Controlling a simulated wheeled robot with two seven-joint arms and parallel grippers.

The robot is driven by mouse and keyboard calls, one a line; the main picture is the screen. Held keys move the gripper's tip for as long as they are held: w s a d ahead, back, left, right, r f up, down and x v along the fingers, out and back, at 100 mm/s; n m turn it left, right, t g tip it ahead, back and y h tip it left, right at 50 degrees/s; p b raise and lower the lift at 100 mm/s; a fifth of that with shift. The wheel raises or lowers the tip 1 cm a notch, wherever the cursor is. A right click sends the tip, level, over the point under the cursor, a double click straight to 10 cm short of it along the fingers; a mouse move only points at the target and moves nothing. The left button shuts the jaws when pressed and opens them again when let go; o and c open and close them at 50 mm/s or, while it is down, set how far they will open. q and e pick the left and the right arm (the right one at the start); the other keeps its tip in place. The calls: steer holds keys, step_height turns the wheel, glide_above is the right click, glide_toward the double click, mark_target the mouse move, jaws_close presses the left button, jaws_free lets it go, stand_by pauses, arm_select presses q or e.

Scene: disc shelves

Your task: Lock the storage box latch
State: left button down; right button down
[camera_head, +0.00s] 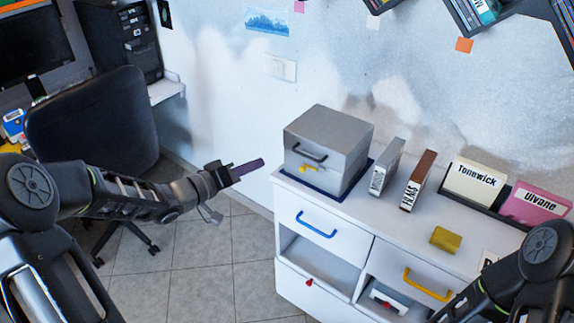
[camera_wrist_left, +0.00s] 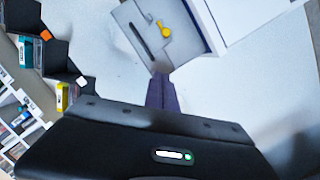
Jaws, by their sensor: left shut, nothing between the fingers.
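The grey storage box (camera_head: 330,143) stands on the left end of the white cabinet top, with a dark handle (camera_head: 309,153) on its front. Its yellow latch (camera_head: 308,168) sits below the handle. In the left wrist view the box (camera_wrist_left: 143,22) shows at the top with the yellow latch (camera_wrist_left: 163,28). My left gripper (camera_head: 262,162) is shut and empty, its purple fingers pointing toward the box from the left, apart from it in the head view. The fingers also show in the left wrist view (camera_wrist_left: 161,92). My right gripper is out of view; only part of that arm shows.
The white cabinet (camera_head: 296,208) has a blue handle (camera_head: 315,225) and a yellow handle (camera_head: 428,285). Upright cases, a yellow block (camera_head: 445,240) and labelled card holders (camera_head: 475,185) stand right of the box. A dark chair (camera_head: 90,120) is at the left. Floor between chair and cabinet is clear.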

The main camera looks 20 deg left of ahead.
arm_select(q)
steer(key=shift+w+d, duration=0.1)
steer(key=w+d+f, duration=0.1)
steer(key=w+d, duration=0.1)
steer(key=w+d+f+p, duration=0.1)
steer(key=w+d+f, duration=0.1)
steer(key=d, duration=0.1)
steer(key=w+d+f, duration=0.1)
steer(key=w+d, duration=0.1)
steer(key=w, duration=0.1)
steer(key=shift+w+d+f+p, duration=0.1)
steer(key=shift+d+f+p, duration=0.2)
